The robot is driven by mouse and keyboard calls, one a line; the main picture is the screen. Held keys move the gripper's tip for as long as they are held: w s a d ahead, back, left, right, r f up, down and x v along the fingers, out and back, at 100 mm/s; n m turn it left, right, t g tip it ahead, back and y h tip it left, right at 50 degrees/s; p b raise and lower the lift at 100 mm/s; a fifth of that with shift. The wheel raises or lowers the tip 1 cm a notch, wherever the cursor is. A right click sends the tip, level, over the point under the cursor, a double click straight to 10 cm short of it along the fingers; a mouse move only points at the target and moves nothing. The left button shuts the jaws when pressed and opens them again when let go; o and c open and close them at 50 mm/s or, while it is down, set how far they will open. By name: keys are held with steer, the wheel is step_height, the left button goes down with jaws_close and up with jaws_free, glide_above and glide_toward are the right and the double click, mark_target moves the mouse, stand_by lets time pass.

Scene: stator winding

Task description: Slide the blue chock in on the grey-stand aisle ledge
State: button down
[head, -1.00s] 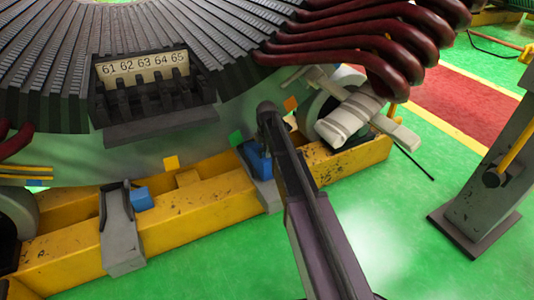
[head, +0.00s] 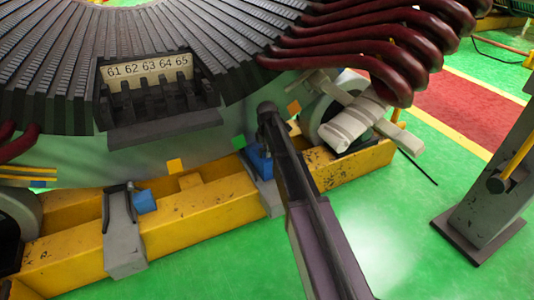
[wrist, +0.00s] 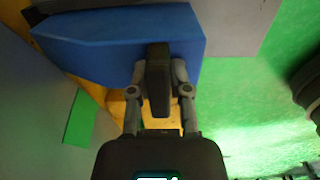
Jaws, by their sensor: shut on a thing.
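A blue chock (wrist: 110,38) lies across the top of the wrist view. My gripper (wrist: 158,62) is shut on its near edge, with the dark finger overlapping the blue face. In the head view this chock (head: 258,162) shows beside my dark wrist, at the upper end of the grey ledge (head: 270,198) on the yellow beam. The grey surface (wrist: 240,22) lies beside the chock in the wrist view. My arm hides part of the ledge and the gripper in the head view. I cannot tell how far the chock sits on the ledge.
A second grey ledge (head: 124,250) stands left on the yellow beam (head: 190,240), with another blue chock (head: 144,201) beside it. The stator (head: 70,75) overhangs both. A white wrapped bar (head: 350,125) and roller are on the right. The grey stand (head: 480,215) is far right; green floor between is clear.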

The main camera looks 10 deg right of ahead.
steer(key=shift+w+a, duration=0.1)
steer(key=shift+w, duration=0.15)
steer(key=shift+c, duration=2.4)
jaws_free()
steer(key=shift+r, duration=0.1)
